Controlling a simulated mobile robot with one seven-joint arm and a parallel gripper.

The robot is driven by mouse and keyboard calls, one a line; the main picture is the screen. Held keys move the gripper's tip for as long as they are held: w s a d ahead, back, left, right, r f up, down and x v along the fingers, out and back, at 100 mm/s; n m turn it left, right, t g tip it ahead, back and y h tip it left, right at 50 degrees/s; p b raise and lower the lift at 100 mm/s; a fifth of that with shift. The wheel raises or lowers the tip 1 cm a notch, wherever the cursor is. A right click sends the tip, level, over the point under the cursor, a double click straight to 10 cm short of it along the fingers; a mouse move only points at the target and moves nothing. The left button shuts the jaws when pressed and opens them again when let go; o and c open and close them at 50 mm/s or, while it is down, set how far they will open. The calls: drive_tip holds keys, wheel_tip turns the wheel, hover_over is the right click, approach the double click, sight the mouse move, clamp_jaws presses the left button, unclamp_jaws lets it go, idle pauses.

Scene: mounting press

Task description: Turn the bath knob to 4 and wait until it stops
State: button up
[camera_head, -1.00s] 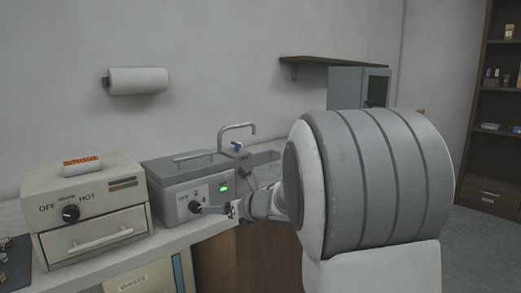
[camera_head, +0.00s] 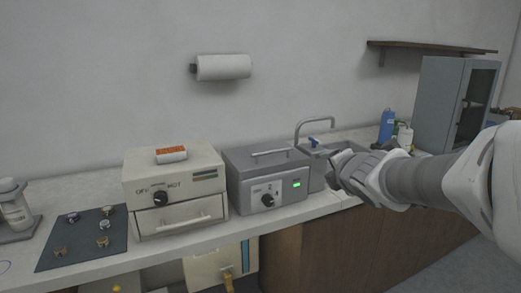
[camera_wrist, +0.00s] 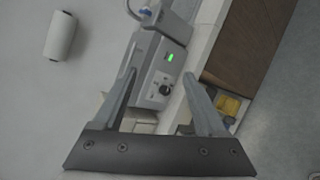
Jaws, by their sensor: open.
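The bath (camera_head: 266,180) is a grey box with a lid and handle on the counter. Its black knob (camera_head: 267,200) is on the front panel, beside a lit green display (camera_head: 296,184). The knob's setting is too small to read. The wrist view shows the knob (camera_wrist: 165,89) and the green display (camera_wrist: 170,57) between my spread fingers, some distance off. My gripper (camera_head: 335,175) is to the right of the bath in the head view, apart from the knob. In the wrist view my gripper (camera_wrist: 160,75) is open and empty.
An oven-like box (camera_head: 175,190) with an OFF–HOT knob stands left of the bath. A sink tap (camera_head: 315,130) is behind it to the right. A dark mat (camera_head: 85,240) with small pieces lies far left. A paper roll (camera_head: 223,67) hangs on the wall.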

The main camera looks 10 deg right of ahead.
drive_tip(key=s+m, duration=0.1)
drive_tip(key=r+m+p, duration=0.1)
drive_tip(key=shift+s+d+r+m+g+h, duration=0.2)
drive_tip(key=shift+s+m+g+h, duration=0.1)
drive_tip(key=shift+s+m, duration=0.1)
drive_tip(key=s+a+f+m+g+y, duration=0.1)
drive_tip(key=s+a+f+m+g, duration=0.15)
drive_tip(key=s+m, duration=0.45)
drive_tip(key=s+a+f+m+g, duration=0.2)
drive_tip(key=s+a+f+m, duration=0.15)
drive_tip(key=s+m, duration=0.35)
drive_tip(key=s+a+f+m+g+y, duration=0.1)
drive_tip(key=s+a+f+m+g, duration=0.25)
drive_tip(key=s, duration=0.55)
wheel_tip(320, 180, up, 14)
drive_tip(key=m+p, duration=0.2)
drive_tip(key=p, duration=1)
drive_tip(key=shift+a+f+t, duration=0.2)
drive_tip(key=shift+a+t, duration=0.05)
drive_tip(key=shift+t, duration=0.15)
idle(2.9)
